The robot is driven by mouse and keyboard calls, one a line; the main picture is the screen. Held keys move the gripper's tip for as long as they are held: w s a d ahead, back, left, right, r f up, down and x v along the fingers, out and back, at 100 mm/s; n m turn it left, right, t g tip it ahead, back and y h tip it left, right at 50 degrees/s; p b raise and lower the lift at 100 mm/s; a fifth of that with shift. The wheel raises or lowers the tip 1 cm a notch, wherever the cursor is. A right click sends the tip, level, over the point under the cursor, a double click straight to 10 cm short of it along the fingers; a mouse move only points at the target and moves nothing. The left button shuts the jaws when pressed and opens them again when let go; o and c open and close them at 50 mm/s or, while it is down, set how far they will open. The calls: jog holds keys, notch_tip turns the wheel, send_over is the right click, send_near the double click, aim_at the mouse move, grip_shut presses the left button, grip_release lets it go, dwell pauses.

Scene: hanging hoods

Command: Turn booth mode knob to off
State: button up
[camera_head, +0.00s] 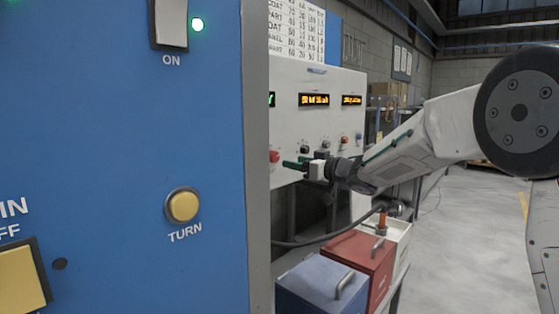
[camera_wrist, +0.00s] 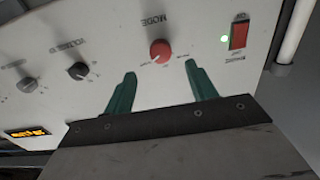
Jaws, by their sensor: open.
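The red mode knob (camera_wrist: 160,51) sits on a white control panel (camera_wrist: 150,90), under an upside-down MODE label in the wrist view. A red knob (camera_head: 274,156) at the left end of the panel in the head view seems to be the same one. My gripper (camera_wrist: 160,69) is open, with one green finger on each side of the knob's line and the tips close to it. I cannot tell whether they touch it. In the head view my gripper (camera_head: 292,161) reaches leftward along the panel front. The knob's pointer setting is too small to read.
A black voltage knob (camera_wrist: 78,71), a grey knob (camera_wrist: 27,85) and a red rocker switch (camera_wrist: 239,35) with a lit green lamp flank the mode knob. A large blue panel (camera_head: 120,130) fills the left of the head view. Blue (camera_head: 310,285) and red (camera_head: 355,255) boxes stand below.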

aim_at(276, 158)
jog(key=x, duration=0.7)
jog(key=shift+w+a, duration=0.15)
jog(key=shift+a, duration=0.05)
jog(key=c, duration=1)
